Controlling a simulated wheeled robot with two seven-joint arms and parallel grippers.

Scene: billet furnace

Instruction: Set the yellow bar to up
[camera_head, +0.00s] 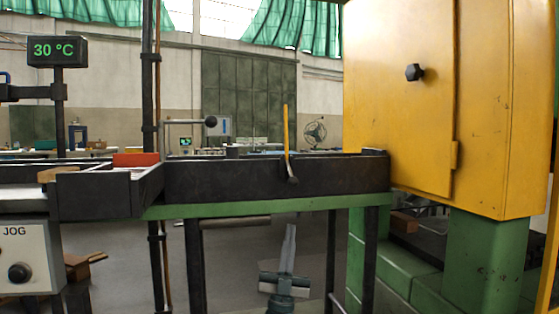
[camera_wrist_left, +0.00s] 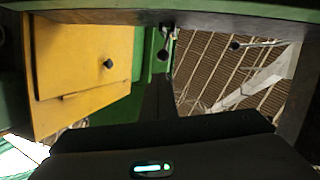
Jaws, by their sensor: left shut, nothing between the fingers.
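The thin yellow bar (camera_head: 286,127) stands nearly upright at the front of the dark trough (camera_head: 225,181), in the middle of the head view. Its lower end meets a dark pivot piece (camera_head: 293,180) on the trough's front wall. My left gripper (camera_head: 291,230) is below the trough and the green rail, with its narrow grey fingers pointing up. It is shut and empty, apart from the bar and well below it. The wrist view looks upward, and I cannot make out the yellow bar there. My right gripper is not in view.
A large yellow cabinet (camera_head: 400,110) with a black knob stands at the right; it also shows in the wrist view (camera_wrist_left: 85,60). The green rail (camera_head: 240,208) runs under the trough above my left gripper. A handle with a black ball (camera_head: 211,122) is behind the trough.

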